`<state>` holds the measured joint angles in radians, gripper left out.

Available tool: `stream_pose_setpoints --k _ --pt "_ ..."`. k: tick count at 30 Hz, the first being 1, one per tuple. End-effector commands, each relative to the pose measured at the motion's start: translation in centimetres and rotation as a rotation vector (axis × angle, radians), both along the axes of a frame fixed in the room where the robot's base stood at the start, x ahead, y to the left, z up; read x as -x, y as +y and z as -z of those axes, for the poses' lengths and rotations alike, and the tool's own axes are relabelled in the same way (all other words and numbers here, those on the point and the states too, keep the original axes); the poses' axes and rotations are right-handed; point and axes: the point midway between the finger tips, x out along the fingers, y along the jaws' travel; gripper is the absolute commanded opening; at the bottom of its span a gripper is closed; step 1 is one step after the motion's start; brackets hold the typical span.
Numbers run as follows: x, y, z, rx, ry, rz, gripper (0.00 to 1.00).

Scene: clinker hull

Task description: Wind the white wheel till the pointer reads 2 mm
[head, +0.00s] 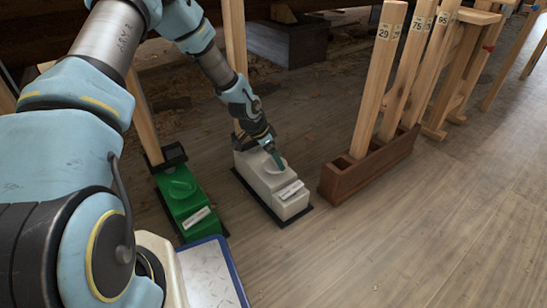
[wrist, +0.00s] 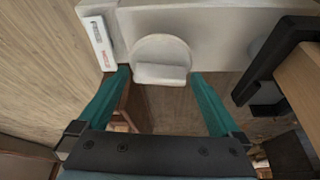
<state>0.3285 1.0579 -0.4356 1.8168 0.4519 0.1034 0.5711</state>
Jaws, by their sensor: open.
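The white unit (head: 290,208) stands on the floor in the head view, with a gauge plate (head: 291,190) on its near end. Its white wheel (wrist: 160,50), a disc with a raised grip bar, shows at the top middle of the wrist view; my fingers partly hide it in the head view. The gauge plate also shows in the wrist view (wrist: 101,43), with a small red mark, but its reading is too small to tell. My gripper (wrist: 158,77) is open and empty, one teal finger on each side of the grip bar, apart from it. In the head view my gripper (head: 273,157) is above the unit.
A green unit (head: 183,203) with its own green wheel and plate stands to the left. A brown wooden rack (head: 365,172) holding numbered planks stands close on the right. A post rises behind the white unit. The floor in front and to the right is clear.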

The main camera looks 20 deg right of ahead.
Motion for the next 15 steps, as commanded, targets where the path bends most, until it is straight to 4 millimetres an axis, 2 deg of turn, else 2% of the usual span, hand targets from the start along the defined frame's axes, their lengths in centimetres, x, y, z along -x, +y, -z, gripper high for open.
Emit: stream_pose_setpoints --k 2,15 --pt "0.00 0.01 -0.02 0.000 0.000 0.000 0.98" --pt "0.00 0.01 -0.03 0.000 0.000 0.000 0.48"
